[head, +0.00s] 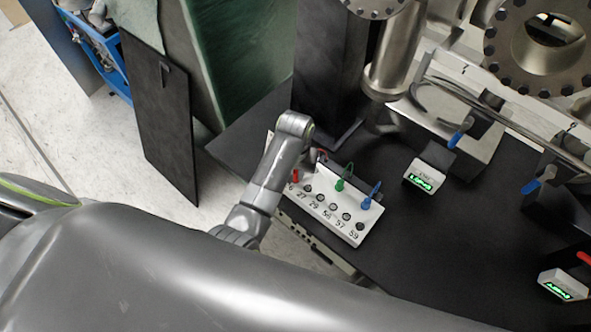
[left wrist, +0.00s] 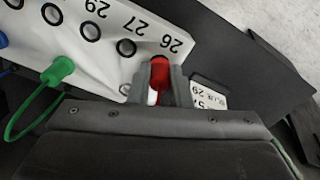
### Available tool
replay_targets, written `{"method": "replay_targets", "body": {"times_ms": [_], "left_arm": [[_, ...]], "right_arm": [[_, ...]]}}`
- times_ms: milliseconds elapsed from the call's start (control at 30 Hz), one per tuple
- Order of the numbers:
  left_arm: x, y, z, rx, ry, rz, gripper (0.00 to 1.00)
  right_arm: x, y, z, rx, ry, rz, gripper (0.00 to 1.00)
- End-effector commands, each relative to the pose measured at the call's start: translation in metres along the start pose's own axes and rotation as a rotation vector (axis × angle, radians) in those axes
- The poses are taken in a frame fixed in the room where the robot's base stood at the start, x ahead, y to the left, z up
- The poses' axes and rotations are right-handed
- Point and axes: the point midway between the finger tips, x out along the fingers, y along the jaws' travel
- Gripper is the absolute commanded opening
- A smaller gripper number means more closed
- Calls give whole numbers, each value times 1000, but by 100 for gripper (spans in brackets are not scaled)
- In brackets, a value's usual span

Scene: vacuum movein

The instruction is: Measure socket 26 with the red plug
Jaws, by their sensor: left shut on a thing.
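The white socket panel (head: 345,232) stands on the black table in the head view, with a row of numbered round sockets. It also shows in the left wrist view (left wrist: 60,25), where 26, 27 and 29 are readable. My left gripper (left wrist: 160,88) is shut on the red plug (left wrist: 160,72), which sits right at the number 26, in line with the socket row. The plug covers socket 26, so I cannot tell how deep it is in. The red plug also shows in the head view (head: 295,176). My right gripper is not in view.
A green plug (head: 340,185) and a blue plug (head: 367,202) stand at the panel's back row. A small display with green digits (head: 425,177) is to the right, another (head: 563,284) at the right edge. Metal flanged pipes stand behind. The black table (head: 400,250) is clear right of the panel.

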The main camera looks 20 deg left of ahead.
Motion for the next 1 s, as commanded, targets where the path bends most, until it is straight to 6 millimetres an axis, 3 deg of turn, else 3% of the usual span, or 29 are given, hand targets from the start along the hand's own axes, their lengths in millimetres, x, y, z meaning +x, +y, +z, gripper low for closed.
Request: {"method": "replay_targets", "body": {"times_ms": [533,567,733,1000], "left_arm": [[8,0,0,0,2,0,0],[8,0,-1,0,3,0,22],[8,0,0,0,2,0,43],[7,0,0,0,1,0,43]], "right_arm": [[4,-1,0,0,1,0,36],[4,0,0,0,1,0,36],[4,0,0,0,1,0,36],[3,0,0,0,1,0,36]]}}
